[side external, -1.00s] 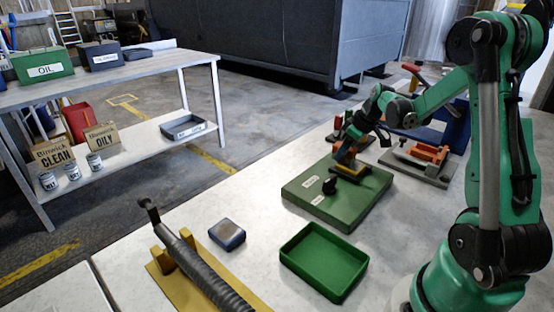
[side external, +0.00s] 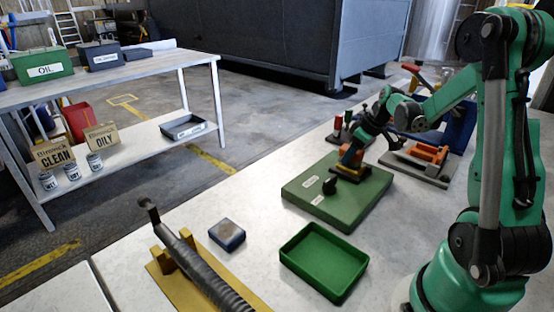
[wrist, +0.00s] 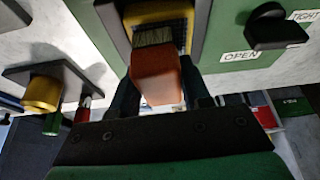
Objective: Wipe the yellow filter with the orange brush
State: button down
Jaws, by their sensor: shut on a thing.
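My gripper (side external: 357,147) is shut on the orange brush (wrist: 157,75), which points down at the green panel. The brush also shows in the side view (side external: 349,157), partly hidden by my fingers. Its pale bristles lie over the dark mesh of the yellow filter (wrist: 155,11) in the wrist view and look to be touching it; exact contact is hard to tell.
A green tray (side external: 323,287) and a blue-grey block (side external: 227,234) lie in front. An orange-topped fixture (side external: 427,155) is at the right.

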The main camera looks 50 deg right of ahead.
jog(key=shift+w, duration=1.25)
jog(key=shift+r, duration=4.15)
